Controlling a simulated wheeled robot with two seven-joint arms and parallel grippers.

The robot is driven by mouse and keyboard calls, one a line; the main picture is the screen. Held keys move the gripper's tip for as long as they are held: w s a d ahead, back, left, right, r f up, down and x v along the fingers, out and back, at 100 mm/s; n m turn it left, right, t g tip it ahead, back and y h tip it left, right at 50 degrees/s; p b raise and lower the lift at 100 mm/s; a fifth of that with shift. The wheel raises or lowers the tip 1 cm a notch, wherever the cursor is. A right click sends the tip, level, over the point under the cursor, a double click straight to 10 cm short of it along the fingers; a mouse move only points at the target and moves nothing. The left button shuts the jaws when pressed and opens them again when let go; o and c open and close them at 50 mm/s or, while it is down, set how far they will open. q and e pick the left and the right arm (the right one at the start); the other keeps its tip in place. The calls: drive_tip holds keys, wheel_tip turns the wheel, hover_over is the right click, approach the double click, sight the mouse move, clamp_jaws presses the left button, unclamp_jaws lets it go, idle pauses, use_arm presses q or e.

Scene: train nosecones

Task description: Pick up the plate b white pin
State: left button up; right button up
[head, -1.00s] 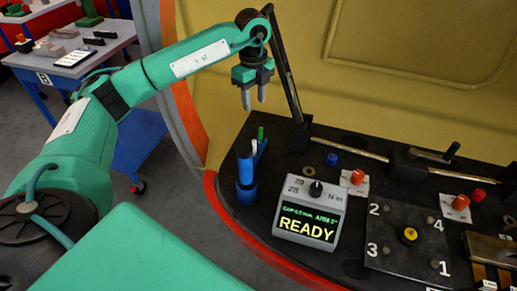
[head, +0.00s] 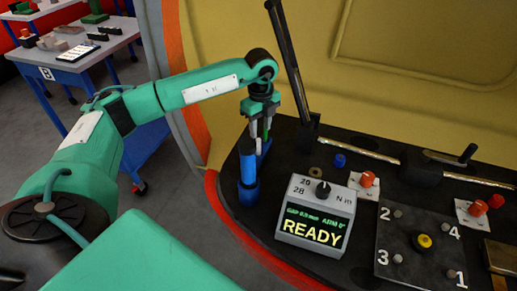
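Whether the fingers touch any pin cannot be told. My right gripper is not in view.
A grey box reading READY (head: 313,213) stands right of the holder. A black lever (head: 288,62) rises close behind the gripper. A numbered plate (head: 420,248) with a yellow knob and red caps (head: 366,179) lie further right. A blue cart (head: 75,75) stands at left.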

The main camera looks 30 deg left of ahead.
sight(258, 139)
use_arm(q)
drive_tip(key=f, duration=0.5)
drive_tip(key=shift+s+a+f, duration=0.15)
drive_tip(key=shift+s+f, duration=0.2)
drive_tip(key=shift+r, duration=0.1)
clamp_jaws()
